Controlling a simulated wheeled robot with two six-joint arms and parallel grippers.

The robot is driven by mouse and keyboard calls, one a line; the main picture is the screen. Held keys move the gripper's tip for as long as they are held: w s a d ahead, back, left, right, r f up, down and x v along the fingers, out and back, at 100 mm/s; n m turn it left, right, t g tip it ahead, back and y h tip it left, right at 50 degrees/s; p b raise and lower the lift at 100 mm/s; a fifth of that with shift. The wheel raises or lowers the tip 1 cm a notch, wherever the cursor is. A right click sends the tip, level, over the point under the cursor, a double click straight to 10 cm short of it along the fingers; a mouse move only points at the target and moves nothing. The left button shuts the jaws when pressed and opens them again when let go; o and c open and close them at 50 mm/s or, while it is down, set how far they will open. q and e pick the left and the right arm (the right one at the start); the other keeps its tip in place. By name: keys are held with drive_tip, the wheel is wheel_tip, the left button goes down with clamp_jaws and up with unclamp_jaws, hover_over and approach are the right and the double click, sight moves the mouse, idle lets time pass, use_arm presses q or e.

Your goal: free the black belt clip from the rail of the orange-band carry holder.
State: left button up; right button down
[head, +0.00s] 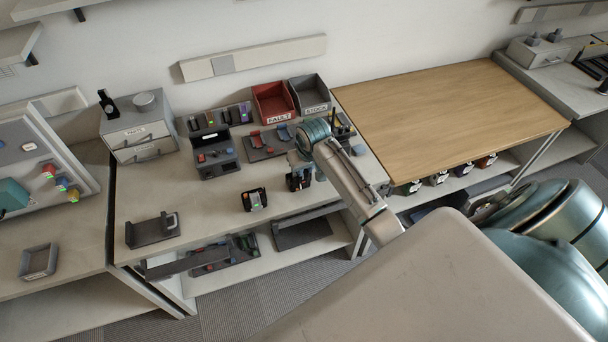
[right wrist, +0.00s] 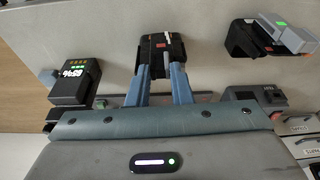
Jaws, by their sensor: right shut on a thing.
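In the right wrist view a black carry holder (right wrist: 160,45) with an orange-red band across it is at the ends of my right gripper's blue-grey fingers. My right gripper (right wrist: 164,76) is shut on the dark part at its near edge, which I take for the black belt clip. The fingers hide much of that part, so I cannot tell clip from rail there. In the head view the holder (head: 299,180) is a small dark shape near the front edge of the middle bench, below my right gripper. My left gripper is not in view.
Another black unit (head: 254,198) with coloured marks stands left of the holder. A dark charger-like unit (head: 212,155), drawers (head: 140,135), and red (head: 272,103) and grey (head: 310,95) bins stand behind. A dark bracket (head: 152,231) is front left. The wooden table (head: 450,110) is clear.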

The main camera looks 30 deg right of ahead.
drive_tip(key=shift+r, duration=2.85)
